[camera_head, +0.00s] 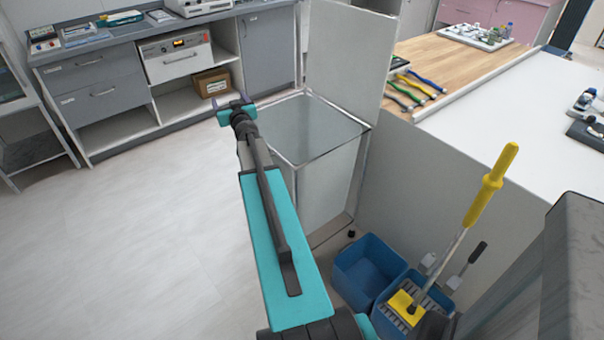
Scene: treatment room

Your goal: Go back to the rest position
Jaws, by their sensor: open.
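My gripper (234,106) is at the far end of my teal and black arm, left of the upper middle of the picture. It is open, and nothing shows between its fingers. It sits close to the left rim of an open bin (330,165) in the picture, over or beside it; the exact gap cannot be told. My arm stretches from the bottom middle up to the gripper and hides part of the bin's left side.
The bin's raised lid (348,55) stands behind it. Blue mop buckets (362,270) with a yellow-handled mop (484,195) stand at lower right. Grey cabinets (95,85) line the back left. A wooden-topped counter (455,62) is at right. The left floor (130,240) is clear.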

